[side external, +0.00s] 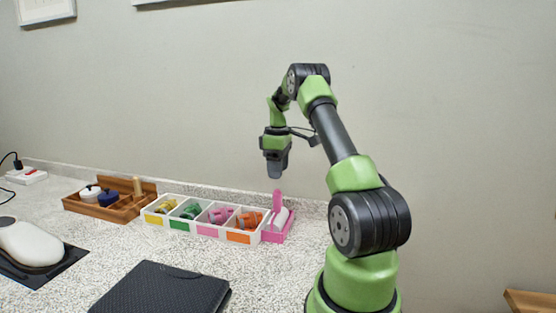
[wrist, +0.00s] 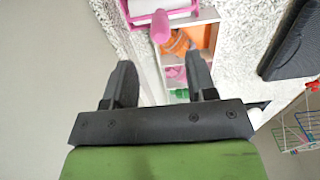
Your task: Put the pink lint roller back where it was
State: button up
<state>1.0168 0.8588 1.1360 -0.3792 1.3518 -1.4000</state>
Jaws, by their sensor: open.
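My gripper (side external: 275,174) is above the holder, pointing down, apart from the handle. In the wrist view, my gripper (wrist: 160,72) is open with nothing between its fingers.
A wooden box (side external: 105,208) with small pots stands further left. A black folder (side external: 160,290) lies in front. The wall is close behind.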

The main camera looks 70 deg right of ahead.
notch_tip(320, 180, up, 2)
jog(key=shift+r, duration=0.1)
jog(key=w+a+r+m+t, duration=0.1)
jog(key=w+a+r+t, duration=0.15)
jog(key=a+r, duration=0.55)
jog(key=w+a+r+t, duration=0.1)
jog(key=w+a+r, duration=0.25)
jog(key=a, duration=0.75)
jog(key=s+a+m+t+y, duration=0.1)
jog(key=s+a+t, duration=0.1)
jog(key=s+a, duration=0.4)
jog(key=s+a+m+t+y, duration=0.1)
jog(key=s+a+m, duration=0.1)
jog(key=s+a, duration=0.5)
jog(key=a, duration=0.5)
jog(key=shift+a+t, duration=0.15)
jog(key=shift+t, duration=0.2)
